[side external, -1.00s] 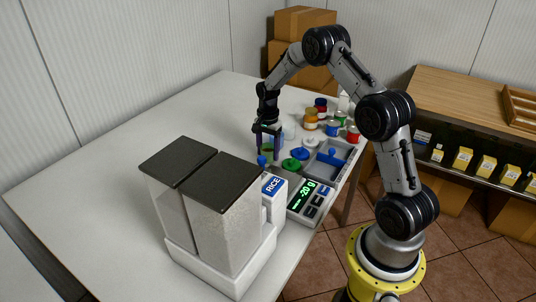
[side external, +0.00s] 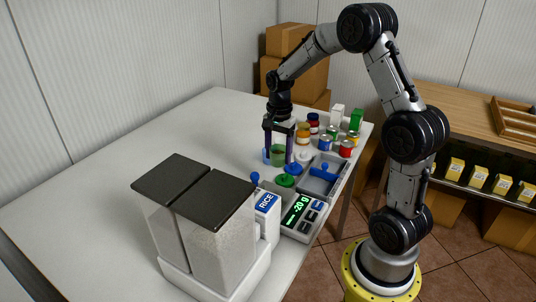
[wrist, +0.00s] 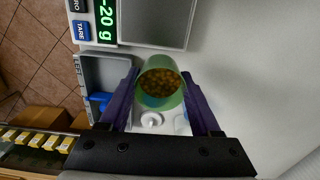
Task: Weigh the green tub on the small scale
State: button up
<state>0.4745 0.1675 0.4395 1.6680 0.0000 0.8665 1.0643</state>
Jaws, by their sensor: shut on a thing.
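The green tub (side external: 278,156) is translucent and between the fingers of my gripper (side external: 279,143), which is shut on it. In the wrist view the tub (wrist: 160,80) shows its open top, with orange-brown contents, between my two purple fingers. The small scale (side external: 302,216) stands at the near right of the table and its display reads -20 g. In the wrist view the scale (wrist: 105,25) lies at the top, its grey pan (wrist: 155,22) showing empty. In the side view the pan is mostly hidden behind the rice dispenser.
The rice dispenser (side external: 220,240), tall with dark lids, stands left of the scale. A grey tray (side external: 338,178) holds a blue scoop (side external: 323,174). A blue lid (side external: 291,168) and a green lid (side external: 285,181) lie nearby. Cans and jars (side external: 304,132) stand behind. The table's left is clear.

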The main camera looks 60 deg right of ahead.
jog(key=s+a, duration=0.2)
jog(key=a, duration=0.5)
jog(key=shift+w+a+f, duration=0.1)
jog(key=shift+w+f, duration=0.05)
jog(key=shift+f, duration=1.25)
jog(key=shift+w+a+f, duration=0.1)
jog(key=shift+f, duration=1.3)
jog(key=shift+f, duration=0.45)
jog(key=o, duration=1.4)
jog(key=shift+o, duration=0.3)
notch_tip(320, 180, up, 8)
